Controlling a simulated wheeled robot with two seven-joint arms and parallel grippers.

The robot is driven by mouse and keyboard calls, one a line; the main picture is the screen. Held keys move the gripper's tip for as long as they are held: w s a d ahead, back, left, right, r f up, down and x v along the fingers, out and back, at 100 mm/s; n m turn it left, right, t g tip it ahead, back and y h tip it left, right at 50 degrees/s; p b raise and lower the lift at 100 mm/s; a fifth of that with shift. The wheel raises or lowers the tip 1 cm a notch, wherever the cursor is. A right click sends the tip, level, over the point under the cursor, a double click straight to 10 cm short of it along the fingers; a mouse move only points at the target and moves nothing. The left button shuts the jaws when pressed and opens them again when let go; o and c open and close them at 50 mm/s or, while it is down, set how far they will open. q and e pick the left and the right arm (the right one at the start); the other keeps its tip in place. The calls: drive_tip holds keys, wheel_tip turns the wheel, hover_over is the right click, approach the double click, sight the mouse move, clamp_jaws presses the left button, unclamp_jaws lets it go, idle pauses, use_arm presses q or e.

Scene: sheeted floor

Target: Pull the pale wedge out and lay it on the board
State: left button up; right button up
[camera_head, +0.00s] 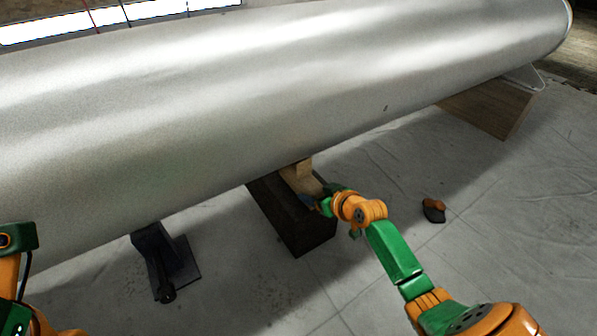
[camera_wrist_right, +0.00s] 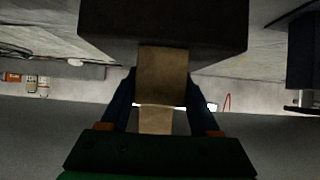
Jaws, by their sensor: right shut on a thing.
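The pale wedge (camera_head: 300,178) is a light wooden piece on top of a dark block (camera_head: 298,232), under the lower side of a big silver cylinder (camera_head: 240,90). My right gripper (camera_head: 313,199) reaches in from the right, shut on the wedge's near end. In the right wrist view the wedge (camera_wrist_right: 162,75) runs between both dark fingers, with the dark block (camera_wrist_right: 165,25) right beside it. I cannot see whether the wedge still touches the cylinder. I cannot tell which thing is the board. My left gripper is out of view; only parts of the left arm show.
A dark stand (camera_head: 158,255) with a flat foot is under the cylinder to the left. A wooden block (camera_head: 490,108) supports its far right end. A small orange and dark object (camera_head: 433,210) lies on the sheet. The sheeted floor (camera_head: 500,230) at right is mostly free.

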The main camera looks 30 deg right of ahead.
drive_tip(key=s+d+p, duration=0.1)
drive_tip(key=s+p, duration=0.5)
drive_tip(key=s, duration=0.9)
drive_tip(key=shift+s+d+r+p, duration=0.15)
drive_tip(key=shift+s+r+p, duration=0.15)
drive_tip(key=shift+s, duration=0.05)
idle(0.3)
idle(0.4)
